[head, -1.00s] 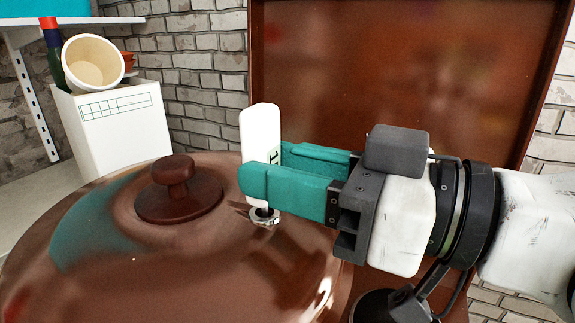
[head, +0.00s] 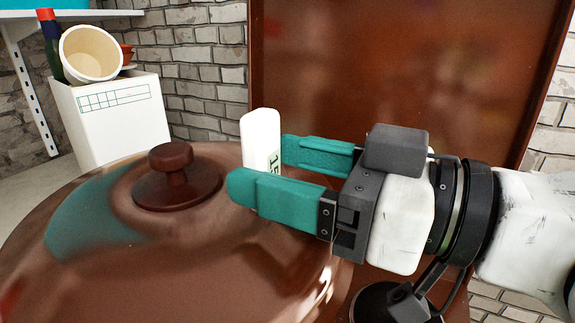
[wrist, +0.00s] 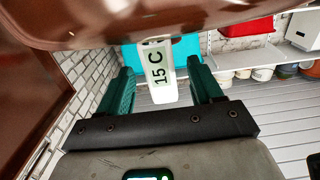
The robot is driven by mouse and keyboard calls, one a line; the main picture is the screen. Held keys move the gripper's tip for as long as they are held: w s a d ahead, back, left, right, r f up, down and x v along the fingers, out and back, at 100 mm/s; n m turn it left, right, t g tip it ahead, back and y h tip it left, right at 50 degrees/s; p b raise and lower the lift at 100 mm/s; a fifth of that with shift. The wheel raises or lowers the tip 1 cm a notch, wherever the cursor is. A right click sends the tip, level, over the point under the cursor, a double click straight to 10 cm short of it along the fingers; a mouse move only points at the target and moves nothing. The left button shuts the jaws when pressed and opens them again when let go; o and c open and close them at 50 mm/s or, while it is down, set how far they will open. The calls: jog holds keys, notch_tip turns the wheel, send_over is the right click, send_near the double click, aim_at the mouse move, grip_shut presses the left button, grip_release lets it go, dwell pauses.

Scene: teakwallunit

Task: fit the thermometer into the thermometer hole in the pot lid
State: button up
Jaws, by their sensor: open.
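The white thermometer (head: 262,140) stands nearly upright at the right part of the brown pot lid (head: 120,265), right of its knob (head: 172,180). Its display reads 15 C in the wrist view (wrist: 158,72). My gripper (head: 265,167) is open, with one teal finger on each side of the thermometer. In the wrist view gaps show between the thermometer and both fingers. The near finger hides the thermometer's lower end and the hole, so I cannot tell how deep it sits.
A brown panel (head: 400,70) stands behind my gripper. A white box (head: 110,115) and a cream pot (head: 92,53) are at the back left, under a shelf (head: 95,15). The wrist view shows a red container (wrist: 245,33) on a shelf.

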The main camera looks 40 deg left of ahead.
jog(key=shift+d, duration=0.1)
jog(key=b+v, duration=0.1)
jog(key=v, duration=0.9)
jog(key=shift+w+d+b, duration=0.2)
jog(key=shift+d+b, duration=0.1)
jog(key=shift+b, duration=0.05)
